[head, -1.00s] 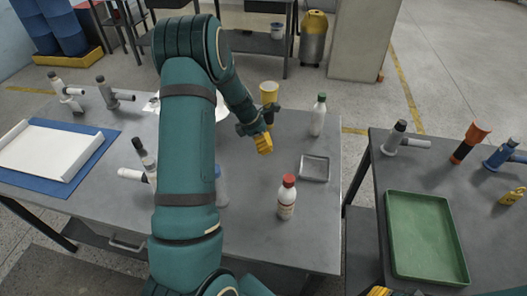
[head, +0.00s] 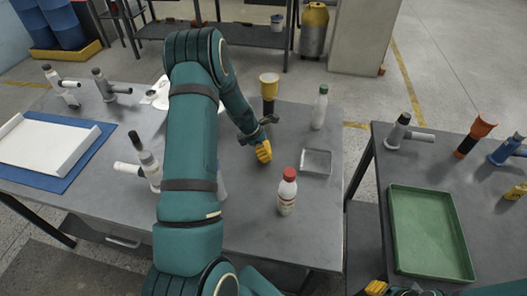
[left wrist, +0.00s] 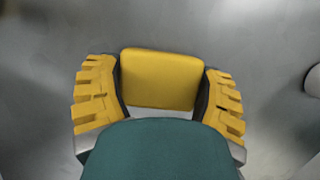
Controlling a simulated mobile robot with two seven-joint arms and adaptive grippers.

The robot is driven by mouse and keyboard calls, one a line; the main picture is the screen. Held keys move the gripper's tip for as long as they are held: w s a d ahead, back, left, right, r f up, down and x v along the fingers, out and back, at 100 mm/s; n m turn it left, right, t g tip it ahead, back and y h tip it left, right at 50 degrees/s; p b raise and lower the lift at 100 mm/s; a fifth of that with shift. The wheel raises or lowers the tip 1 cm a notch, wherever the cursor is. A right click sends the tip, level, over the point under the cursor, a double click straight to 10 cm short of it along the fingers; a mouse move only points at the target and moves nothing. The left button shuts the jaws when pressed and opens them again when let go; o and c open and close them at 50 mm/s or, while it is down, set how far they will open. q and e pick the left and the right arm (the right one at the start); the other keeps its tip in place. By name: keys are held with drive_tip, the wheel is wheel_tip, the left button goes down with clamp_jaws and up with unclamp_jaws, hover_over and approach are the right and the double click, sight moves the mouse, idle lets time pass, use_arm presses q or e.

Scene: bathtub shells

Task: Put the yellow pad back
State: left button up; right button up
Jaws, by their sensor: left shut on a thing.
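The yellow pad (left wrist: 162,80) sits between the yellow-toothed fingers of my left gripper (left wrist: 160,100) in the left wrist view. In the head view my left gripper (head: 263,151) is shut on it over the middle of the grey table, and fingers and pad blend together there. A small square grey tray (head: 317,162) lies to the right of this gripper and looks empty. Of my right arm only a yellow-tipped part (head: 376,288) shows at the bottom edge; its jaws cannot be made out.
A red-capped bottle (head: 287,192) stands in front of the small tray, a green-capped bottle (head: 320,108) behind it. A yellow-topped tool (head: 269,90) stands behind the gripper. A green tray (head: 428,236) lies on the right table. A white tray (head: 45,148) lies at left.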

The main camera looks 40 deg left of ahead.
use_arm(q)
drive_tip(key=shift+f, duration=0.4)
drive_tip(key=shift+f, duration=0.15)
drive_tip(key=o, duration=1.1)
drive_tip(key=shift+a+r, duration=0.15)
drive_tip(key=shift+r, duration=0.4)
drive_tip(key=p+v, duration=0.2)
drive_tip(key=v, duration=0.9)
drive_tip(key=shift+s, duration=0.15)
drive_tip(key=shift+r, duration=0.1)
